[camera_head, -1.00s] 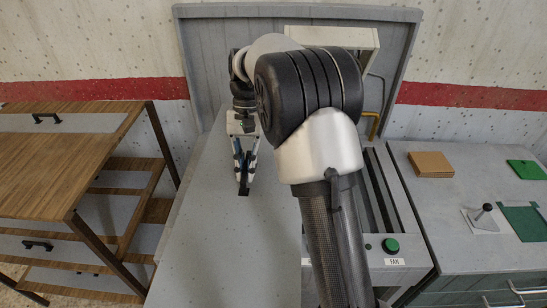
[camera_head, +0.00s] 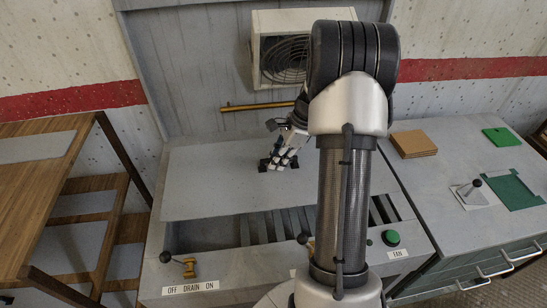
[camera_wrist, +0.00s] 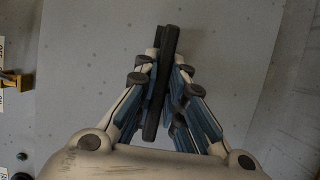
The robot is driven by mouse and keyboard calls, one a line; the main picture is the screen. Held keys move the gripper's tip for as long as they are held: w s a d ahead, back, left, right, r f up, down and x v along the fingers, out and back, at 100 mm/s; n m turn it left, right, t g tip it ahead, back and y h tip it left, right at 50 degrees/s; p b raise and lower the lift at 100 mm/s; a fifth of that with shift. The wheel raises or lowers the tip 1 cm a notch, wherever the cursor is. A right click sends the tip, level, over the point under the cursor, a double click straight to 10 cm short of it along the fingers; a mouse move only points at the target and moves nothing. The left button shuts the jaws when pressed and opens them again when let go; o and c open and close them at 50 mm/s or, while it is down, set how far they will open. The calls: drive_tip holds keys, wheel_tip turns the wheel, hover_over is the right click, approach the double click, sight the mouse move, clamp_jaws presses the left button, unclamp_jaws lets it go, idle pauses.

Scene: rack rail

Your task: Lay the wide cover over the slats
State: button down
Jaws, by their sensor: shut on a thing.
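The wide cover (camera_head: 205,180) is a plain grey panel, lying crosswise and about level over the back part of the bench well. It also fills most of the wrist view (camera_wrist: 85,120). My gripper (camera_head: 277,163) is over its middle, shut on the cover's dark handle; a dark bar shows between the fingers in the wrist view (camera_wrist: 162,80). Dark slats (camera_head: 285,225) show in the well in front of the cover's near edge. The cover hides what lies behind them. I cannot tell whether the cover rests on the bench or is just above it. My arm hides part of its right side.
A fan box (camera_head: 285,48) and a brass rail (camera_head: 250,106) are behind the bench. A knobbed drain lever (camera_head: 188,268) and a green FAN button (camera_head: 390,237) are at the front. Brown square sheets (camera_head: 413,144) lie on the right counter. A wooden table (camera_head: 35,200) stands left.

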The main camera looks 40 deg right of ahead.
sight(292, 157)
drive_tip(key=shift+f+b, duration=3)
drive_tip(key=shift+f, duration=0.05)
drive_tip(key=shift+f+b, duration=0.3)
drive_tip(key=shift+f, duration=1.05)
drive_tip(key=shift+f, duration=0.3)
drive_tip(key=c, duration=1.6)
unclamp_jaws()
drive_tip(key=shift+f, duration=0.1)
drive_tip(key=v, duration=1.2)
drive_tip(key=shift+a, duration=0.1)
